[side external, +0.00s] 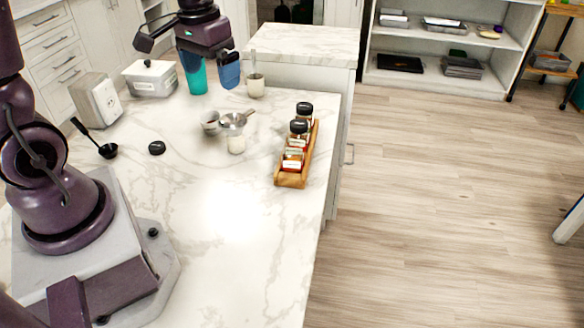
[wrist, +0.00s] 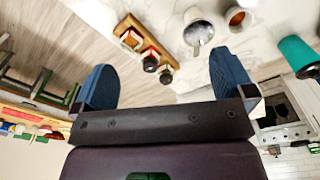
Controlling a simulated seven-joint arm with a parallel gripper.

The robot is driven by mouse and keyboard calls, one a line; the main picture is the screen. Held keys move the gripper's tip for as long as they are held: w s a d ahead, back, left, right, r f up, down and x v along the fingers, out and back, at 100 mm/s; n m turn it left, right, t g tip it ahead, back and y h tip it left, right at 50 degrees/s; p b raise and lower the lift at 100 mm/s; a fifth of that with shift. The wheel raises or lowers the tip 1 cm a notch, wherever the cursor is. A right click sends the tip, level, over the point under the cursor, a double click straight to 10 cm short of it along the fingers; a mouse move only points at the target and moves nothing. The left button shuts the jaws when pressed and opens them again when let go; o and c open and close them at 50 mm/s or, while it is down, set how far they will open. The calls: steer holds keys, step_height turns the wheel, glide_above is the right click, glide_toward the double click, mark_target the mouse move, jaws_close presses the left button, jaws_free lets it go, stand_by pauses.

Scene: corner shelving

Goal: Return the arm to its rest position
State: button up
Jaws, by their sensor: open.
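My gripper (side external: 212,76) hangs high over the far end of the marble counter (side external: 215,225) in the side external view. One blue finger shows clearly there; the other is hard to make out beside the teal cup. In the wrist view my gripper (wrist: 162,70) has its two blue fingers wide apart with nothing held between them. The upper part of my arm leaves the top of the side external view, so its full pose is hidden.
A teal cup (side external: 195,76) stands behind my gripper. A black ladle (side external: 107,151) lies left. The front counter is clear.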

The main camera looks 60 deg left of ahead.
steer(key=s+d+r+m+t, duration=0.3)
steer(key=s+d+r+t, duration=0.2)
steer(key=s+d+r, duration=0.4)
steer(key=shift+s+d, duration=0.25)
steer(key=shift+d, duration=0.95)
